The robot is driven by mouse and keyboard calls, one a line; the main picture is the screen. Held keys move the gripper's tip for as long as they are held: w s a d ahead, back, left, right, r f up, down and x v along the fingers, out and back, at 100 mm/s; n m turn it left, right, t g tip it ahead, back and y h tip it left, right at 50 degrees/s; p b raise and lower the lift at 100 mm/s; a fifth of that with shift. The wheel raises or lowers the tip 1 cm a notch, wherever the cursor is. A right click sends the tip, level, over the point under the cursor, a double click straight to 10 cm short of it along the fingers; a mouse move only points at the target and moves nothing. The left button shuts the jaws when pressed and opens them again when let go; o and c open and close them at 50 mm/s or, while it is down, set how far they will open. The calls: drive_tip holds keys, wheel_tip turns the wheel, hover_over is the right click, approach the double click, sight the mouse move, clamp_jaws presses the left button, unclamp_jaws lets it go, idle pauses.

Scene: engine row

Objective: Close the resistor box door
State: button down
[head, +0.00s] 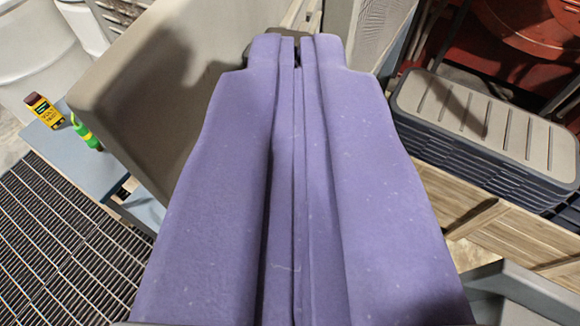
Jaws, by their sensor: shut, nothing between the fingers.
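My gripper (298,55) is purple, shut and empty, and fills the middle of the view. Its fingertips point away toward the top centre. A beige-grey panel (165,75), which looks like the resistor box door, stands swung out to the left of and behind the fingers. Its thick rounded edge faces left, and my gripper hides its lower right part. A grey louvred housing (370,30), likely the resistor box, shows just beyond and right of the fingertips. I cannot tell whether the fingers touch the panel. The hinge is hidden.
A blue-grey bench (100,170) at left holds a yellow-black box (44,110) and a green-yellow tool (85,132). White drums (35,45) stand behind. A stack of dark crates (470,150) and red machinery (520,35) are at right. Floor grating (60,245) lies lower left.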

drive_tip(key=w+d+f+g+y+p, duration=0.1)
drive_tip(key=w+d+f+g+p, duration=0.7)
drive_tip(key=p, duration=1.1)
drive_tip(key=s+d+f+m+g+y+p, duration=0.3)
drive_tip(key=s+f+g+y+p, duration=0.4)
drive_tip(key=p, duration=1.2)
drive_tip(key=w+a+f+t+y+p, duration=0.1)
drive_tip(key=w+a+f+p, duration=0.1)
drive_tip(key=a+f, duration=0.6)
drive_tip(key=w+a, duration=0.1)
drive_tip(key=a, duration=0.2)
drive_tip(key=shift+w+a+f+t, duration=0.15)
drive_tip(key=shift+a+f+t, duration=0.15)
drive_tip(key=shift+f+t, duration=0.1)
